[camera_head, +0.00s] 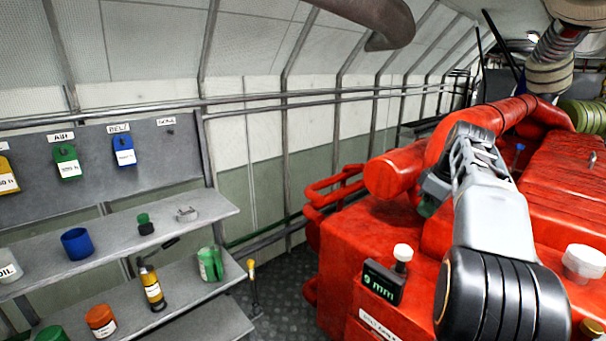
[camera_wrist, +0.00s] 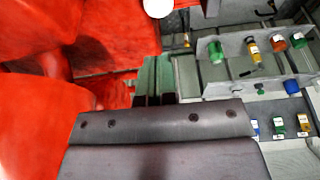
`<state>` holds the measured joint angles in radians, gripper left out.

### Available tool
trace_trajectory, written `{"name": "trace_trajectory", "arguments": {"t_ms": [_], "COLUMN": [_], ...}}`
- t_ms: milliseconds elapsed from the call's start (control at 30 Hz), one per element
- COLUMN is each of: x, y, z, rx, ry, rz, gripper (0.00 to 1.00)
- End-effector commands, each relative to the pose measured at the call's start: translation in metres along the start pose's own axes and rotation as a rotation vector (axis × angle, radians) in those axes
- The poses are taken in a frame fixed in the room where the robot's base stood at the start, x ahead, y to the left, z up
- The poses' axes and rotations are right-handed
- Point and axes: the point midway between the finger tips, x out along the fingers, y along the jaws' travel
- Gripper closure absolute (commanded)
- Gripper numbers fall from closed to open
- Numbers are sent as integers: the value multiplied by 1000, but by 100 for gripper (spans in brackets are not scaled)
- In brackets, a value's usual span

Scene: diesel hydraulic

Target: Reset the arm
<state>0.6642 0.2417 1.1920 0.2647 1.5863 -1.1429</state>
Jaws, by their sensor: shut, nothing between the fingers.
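My arm reaches up over the red engine (camera_head: 365,260) in the head view, with a grey link and a black ribbed joint in front. My gripper (camera_head: 428,205) is at the arm's far end, beside the red pipework, partly hidden by the arm. In the wrist view its green fingers (camera_wrist: 154,75) are together, with nothing between them. The wrist view shows red engine surfaces at left and the shelves, seen upside down, at right.
Coloured tags hang above. A 9 mm display (camera_head: 383,282) and white knob (camera_head: 403,253) stand on the engine. Dark floor (camera_head: 285,285) lies between.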

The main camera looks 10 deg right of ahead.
Motion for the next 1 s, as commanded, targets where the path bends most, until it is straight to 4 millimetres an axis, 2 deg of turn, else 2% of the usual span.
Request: {"name": "trace_trajectory", "arguments": {"t_ms": [67, 167, 267, 367, 500, 600, 700, 800, 1000], "x": [1, 6, 18, 34, 63, 85, 105, 120, 137], "y": [-7, -31, -73, -123, -187, -224, -252, -270, -287], "z": [-3, -12, -21, -23, -9, 7, 24, 38, 54], "rx": [9, 46, 113, 192, 294, 354, 401, 436, 472], "ry": [-2, -7, -13, -7, 18, 45, 74, 98, 122], "rz": [3, 18, 44, 81, 126, 148, 161, 167, 169], "gripper": [100, 100, 100, 100, 100, 100, 100, 100, 100]}}
